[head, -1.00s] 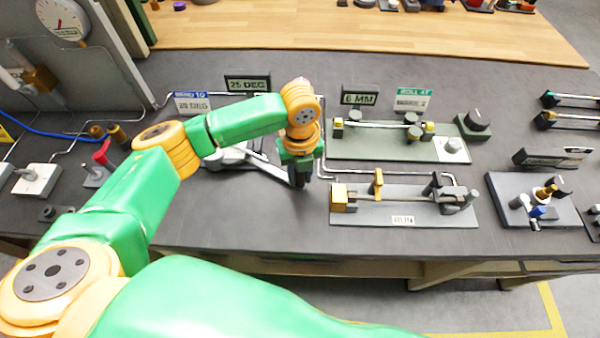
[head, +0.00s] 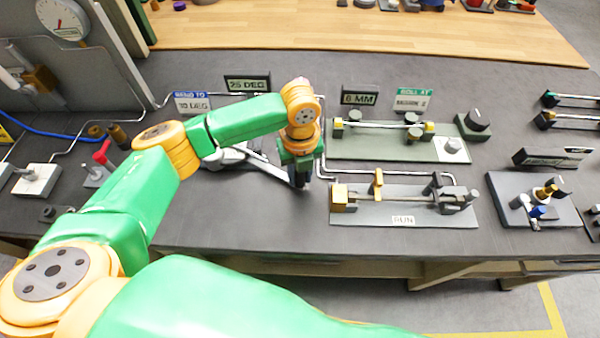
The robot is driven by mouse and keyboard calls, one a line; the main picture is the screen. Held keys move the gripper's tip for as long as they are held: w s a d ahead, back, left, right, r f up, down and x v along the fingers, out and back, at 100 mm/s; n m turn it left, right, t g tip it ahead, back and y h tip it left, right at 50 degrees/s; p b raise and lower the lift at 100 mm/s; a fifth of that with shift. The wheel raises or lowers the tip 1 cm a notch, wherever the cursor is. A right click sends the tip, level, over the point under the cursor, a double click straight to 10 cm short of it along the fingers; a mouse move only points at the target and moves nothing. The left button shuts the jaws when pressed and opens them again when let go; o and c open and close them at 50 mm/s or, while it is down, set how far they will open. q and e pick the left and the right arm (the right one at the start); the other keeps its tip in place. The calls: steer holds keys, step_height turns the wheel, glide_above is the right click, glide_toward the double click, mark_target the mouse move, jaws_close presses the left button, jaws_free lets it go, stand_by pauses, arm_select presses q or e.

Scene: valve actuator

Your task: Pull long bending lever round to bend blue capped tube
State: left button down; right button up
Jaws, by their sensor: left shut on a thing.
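My left gripper (head: 300,178) points down over the dark bench, shut on the outer end of the long bending lever (head: 268,166). The lever is a thin light-grey bar running from the pale bender body (head: 228,156) toward the right and the bench front. My left arm covers much of the bender. The blue capped tube cannot be made out behind the arm. A blue-topped sign reading "BEND TO" (head: 192,103) and a dark "25 DEG" sign (head: 247,84) stand behind the bender. My right gripper is not in view.
A green-grey roller fixture (head: 350,148) and a grey fixture marked "RUN" (head: 370,215) sit right of the gripper. A red-handled valve (head: 102,154) and thin pipes lie left. Bare bench (head: 240,215) lies in front of the lever.

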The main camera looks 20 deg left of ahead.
arm_select(q)
steer(key=shift+r+p, duration=0.15)
steer(key=shift+p, duration=0.25)
steer(key=shift+s+a+m+p, duration=0.1)
steer(key=shift+s+m+p, duration=0.2)
steer(key=shift+p, duration=0.1)
steer(key=shift+s+a, duration=0.1)
steer(key=shift+s, duration=0.2)
steer(key=c, duration=0.6)
jaws_free()
steer(key=shift+w+f, duration=0.1)
steer(key=shift+f, duration=0.1)
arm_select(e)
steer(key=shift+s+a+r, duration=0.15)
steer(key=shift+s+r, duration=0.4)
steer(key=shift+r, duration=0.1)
arm_select(q)
steer(key=shift+r, duration=0.15)
step_height(320, 180, up, 6)
steer(key=shift+r+b, duration=0.1)
steer(key=shift+b, duration=0.7)
steer(key=shift+r, duration=0.35)
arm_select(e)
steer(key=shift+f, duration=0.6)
